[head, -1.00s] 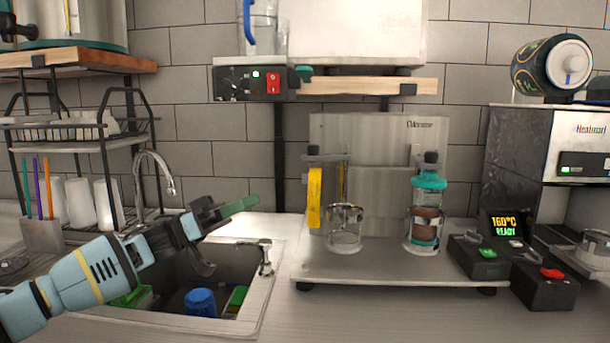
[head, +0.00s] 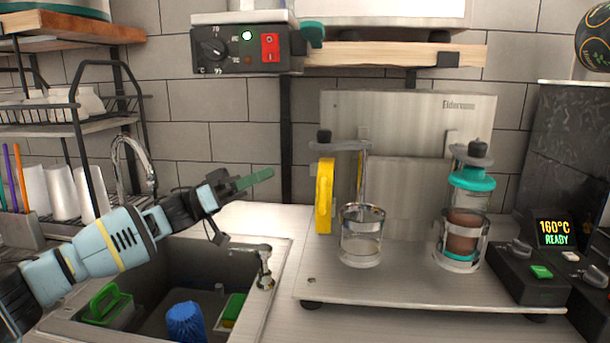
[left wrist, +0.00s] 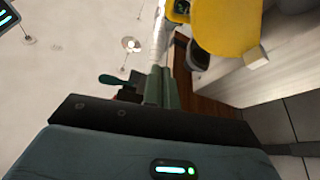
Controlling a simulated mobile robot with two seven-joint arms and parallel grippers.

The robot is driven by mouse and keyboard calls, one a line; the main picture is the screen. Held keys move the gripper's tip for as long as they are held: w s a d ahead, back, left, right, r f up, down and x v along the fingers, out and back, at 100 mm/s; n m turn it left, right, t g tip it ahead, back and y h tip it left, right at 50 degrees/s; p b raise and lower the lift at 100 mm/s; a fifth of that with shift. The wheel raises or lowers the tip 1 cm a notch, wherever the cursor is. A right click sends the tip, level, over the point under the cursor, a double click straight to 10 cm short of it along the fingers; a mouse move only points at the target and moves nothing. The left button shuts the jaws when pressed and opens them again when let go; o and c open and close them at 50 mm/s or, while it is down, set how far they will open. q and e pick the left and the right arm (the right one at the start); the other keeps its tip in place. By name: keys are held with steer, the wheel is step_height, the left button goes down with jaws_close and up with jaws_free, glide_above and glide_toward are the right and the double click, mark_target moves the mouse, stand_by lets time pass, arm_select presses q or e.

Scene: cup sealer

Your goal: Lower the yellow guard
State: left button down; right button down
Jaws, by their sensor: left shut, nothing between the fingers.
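The yellow guard (head: 324,195) is an upright narrow yellow plate at the left side of the cup sealer (head: 410,115), beside a clear cup (head: 361,240) in a holder. A large yellow shape, which looks like the guard, fills the upper right of the left wrist view (left wrist: 228,25). My left gripper (head: 262,179) is shut and empty, its green fingers pointing right, left of the guard with a gap between them in the head view. The fingers also show in the left wrist view (left wrist: 160,88). My right gripper is not in view.
A teal-topped cylinder (head: 470,205) stands on the sealer's right. The sink (head: 215,265) with a tap lies below my left arm. A red-switch box (head: 240,52) hangs above. The counter strip before the sealer is clear.

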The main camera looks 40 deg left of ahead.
mark_target(323, 194)
arm_select(q)
steer(key=shift+d+r, duration=0.1)
